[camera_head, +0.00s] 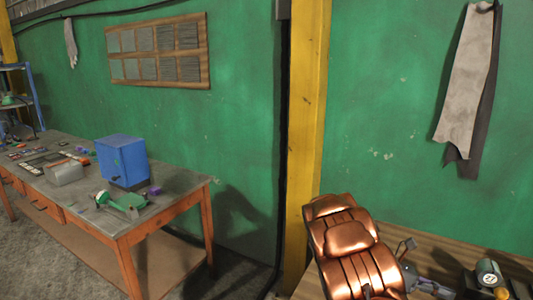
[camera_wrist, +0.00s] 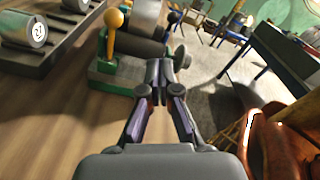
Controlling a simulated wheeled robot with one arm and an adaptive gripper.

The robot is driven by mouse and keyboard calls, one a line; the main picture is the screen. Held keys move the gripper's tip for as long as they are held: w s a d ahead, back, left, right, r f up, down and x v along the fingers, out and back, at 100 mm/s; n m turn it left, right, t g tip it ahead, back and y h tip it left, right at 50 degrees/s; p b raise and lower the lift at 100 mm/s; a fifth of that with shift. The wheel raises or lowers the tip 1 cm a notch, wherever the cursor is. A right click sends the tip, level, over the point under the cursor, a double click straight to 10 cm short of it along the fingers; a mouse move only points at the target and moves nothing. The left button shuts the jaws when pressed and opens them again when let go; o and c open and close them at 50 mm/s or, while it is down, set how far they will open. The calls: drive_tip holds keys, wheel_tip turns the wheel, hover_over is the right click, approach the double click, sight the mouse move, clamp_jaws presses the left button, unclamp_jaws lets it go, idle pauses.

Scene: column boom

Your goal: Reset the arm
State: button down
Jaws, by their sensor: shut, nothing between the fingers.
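My gripper (camera_wrist: 161,75) shows in the wrist view with its two fingers together and nothing between them. It points over a wooden bench top (camera_wrist: 60,125), close to a grey and green machine with a yellow-knobbed lever (camera_wrist: 112,35). The fingertips overlap the machine in the picture; I cannot tell whether they touch it. In the head view I cannot make out my gripper clearly.
A glossy copper-coloured padded shape (camera_head: 345,245) stands at the lower middle; I cannot tell what it is. An orange-framed table (camera_head: 125,225) with a blue box (camera_head: 122,160) stands left. Green walls and a yellow post (camera_head: 303,120) rise behind.

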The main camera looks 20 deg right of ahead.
drive_tip(key=s+a+r+m+t+y, duration=0.1)
drive_tip(key=s+a+m+t+y, duration=0.1)
drive_tip(key=a, duration=1.2)
drive_tip(key=s+a+r+m+t+y, duration=0.1)
drive_tip(key=a+m+t+y, duration=0.3)
drive_tip(key=a, duration=1)
drive_tip(key=s+a+r+m+t+y, duration=0.2)
drive_tip(key=s+a+m+t+y, duration=0.1)
drive_tip(key=a, duration=1.2)
drive_tip(key=m+t+y, duration=0.1)
drive_tip(key=m+t, duration=0.1)
drive_tip(key=t, duration=0.1)
drive_tip(key=shift+s, duration=0.35)
drive_tip(key=shift+a, duration=0.1)
